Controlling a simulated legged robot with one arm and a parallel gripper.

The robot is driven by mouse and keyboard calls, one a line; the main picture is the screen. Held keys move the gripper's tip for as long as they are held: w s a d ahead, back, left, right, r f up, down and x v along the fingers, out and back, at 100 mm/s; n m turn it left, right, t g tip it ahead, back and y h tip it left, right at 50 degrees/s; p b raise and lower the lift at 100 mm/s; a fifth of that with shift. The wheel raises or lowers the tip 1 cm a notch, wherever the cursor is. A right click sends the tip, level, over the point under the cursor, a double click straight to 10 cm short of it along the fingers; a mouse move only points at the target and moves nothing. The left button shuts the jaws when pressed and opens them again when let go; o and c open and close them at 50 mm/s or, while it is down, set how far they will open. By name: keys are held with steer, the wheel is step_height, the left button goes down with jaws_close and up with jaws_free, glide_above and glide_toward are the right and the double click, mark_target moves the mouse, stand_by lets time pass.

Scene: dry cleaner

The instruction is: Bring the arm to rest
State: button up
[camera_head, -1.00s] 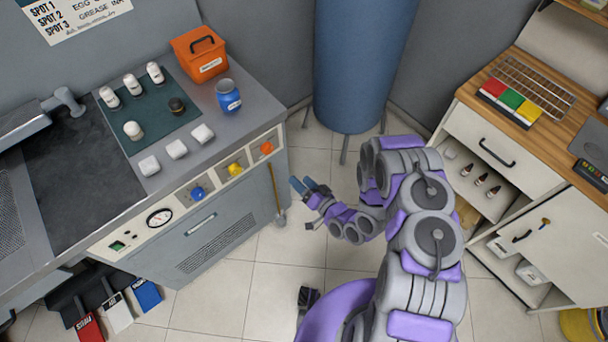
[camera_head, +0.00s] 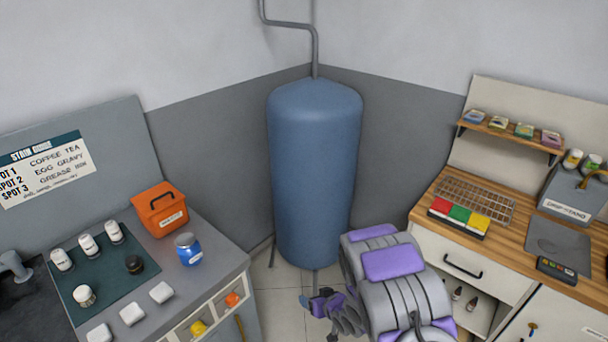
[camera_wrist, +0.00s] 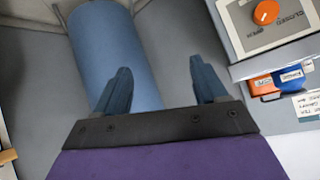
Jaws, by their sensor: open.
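My arm, grey and purple, is folded low at the bottom centre-right of the head view. My gripper (camera_head: 312,301) shows small at the arm's left side, in front of the foot of the blue tank. In the wrist view my gripper (camera_wrist: 163,90) has its two blue-grey fingers spread apart with nothing between them. The blue tank (camera_wrist: 105,50) lies beyond the fingers in that view. Much of the gripper is hard to make out in the head view.
The left counter holds an orange box (camera_head: 160,208), a blue jar (camera_head: 188,249) and a green mat (camera_head: 112,262) with several bottles. The blue tank (camera_head: 313,170) stands in the corner. The right wooden counter (camera_head: 435,190) holds a rack and coloured blocks. A little floor shows between.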

steer(key=s+d+r+m+g+h, duration=0.1)
steer(key=d+r+h, duration=0.4)
steer(key=d+r, duration=0.55)
steer(key=s+d+r+m+g+h, duration=0.1)
steer(key=s+d+r+g+h, duration=0.2)
steer(key=s+r, duration=0.5)
steer(key=s+a+r+g, duration=0.1)
steer(key=s+r, duration=0.3)
steer(key=s, duration=0.6)
steer(key=s+a+r+m+g+y, duration=0.1)
steer(key=s+r+g, duration=0.2)
steer(key=s, duration=0.8)
steer(key=s+a+r+g+y, duration=0.1)
steer(key=s+r+g, duration=0.1)
steer(key=s+r, duration=0.5)
steer(key=s, duration=0.3)
steer(key=shift+s+m, duration=0.3)
steer(key=shift+s, duration=0.05)
steer(key=shift+r, duration=0.1)
steer(key=shift+c, duration=0.3)
